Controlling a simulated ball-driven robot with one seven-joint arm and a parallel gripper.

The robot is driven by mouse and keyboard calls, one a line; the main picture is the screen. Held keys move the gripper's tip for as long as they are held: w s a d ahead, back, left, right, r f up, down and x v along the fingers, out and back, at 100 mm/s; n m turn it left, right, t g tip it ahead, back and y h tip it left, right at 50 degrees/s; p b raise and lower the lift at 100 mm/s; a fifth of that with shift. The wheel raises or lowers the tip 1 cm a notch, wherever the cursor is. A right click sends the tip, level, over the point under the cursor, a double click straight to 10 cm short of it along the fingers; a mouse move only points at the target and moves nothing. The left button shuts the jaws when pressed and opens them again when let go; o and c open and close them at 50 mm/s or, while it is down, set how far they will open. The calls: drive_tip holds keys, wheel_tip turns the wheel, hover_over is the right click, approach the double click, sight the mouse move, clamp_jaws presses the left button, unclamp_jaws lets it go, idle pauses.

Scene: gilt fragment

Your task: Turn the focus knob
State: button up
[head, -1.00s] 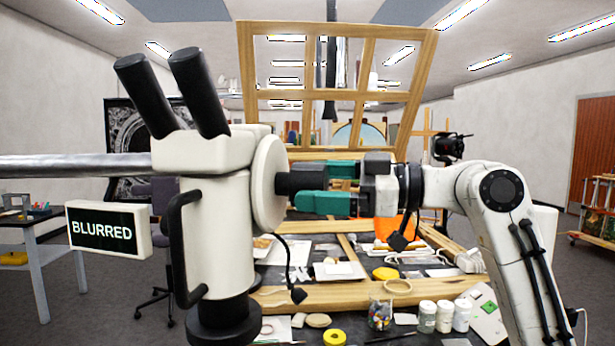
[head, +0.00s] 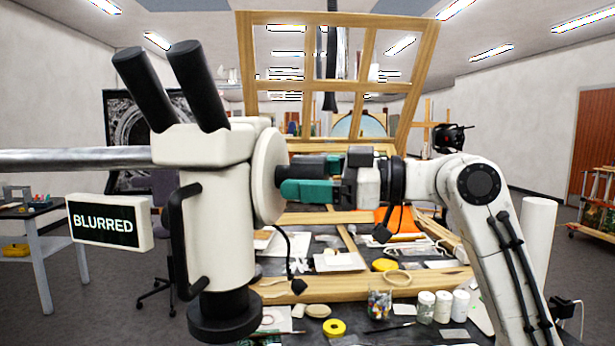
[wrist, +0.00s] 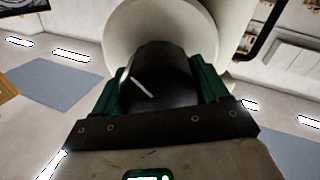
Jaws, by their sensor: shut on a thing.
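The white microscope (head: 222,225) with two black eyepieces stands at left. Its black focus knob (head: 281,172) sticks out to the right from a round white housing. In the wrist view, the knob (wrist: 158,85) shows a white line mark and sits between teal fingers. My gripper (head: 290,180) comes in from the right, roughly level, and is shut on the knob. Its near teal finger hides part of the knob in the head view. A sign (head: 103,222) at the left reads "BLURRED".
The dark worktable below holds jars (head: 443,306), yellow tape (head: 334,328), a wooden frame and a black cable. A large wooden window frame (head: 420,85) rises behind the arm. A metal bar (head: 75,159) runs left from the microscope.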

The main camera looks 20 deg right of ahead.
drive_tip(key=shift+c, duration=1)
drive_tip(key=shift+m, duration=0.3)
drive_tip(key=shift+r+m+p, duration=0.1)
drive_tip(key=shift+m+p, duration=0.8)
drive_tip(key=shift+m, duration=0.3)
drive_tip(key=shift+m+p, duration=0.8)
drive_tip(key=shift+m, duration=0.6)
drive_tip(key=shift+d, duration=0.1)
drive_tip(key=shift+w, duration=0.1)
drive_tip(key=o, duration=1)
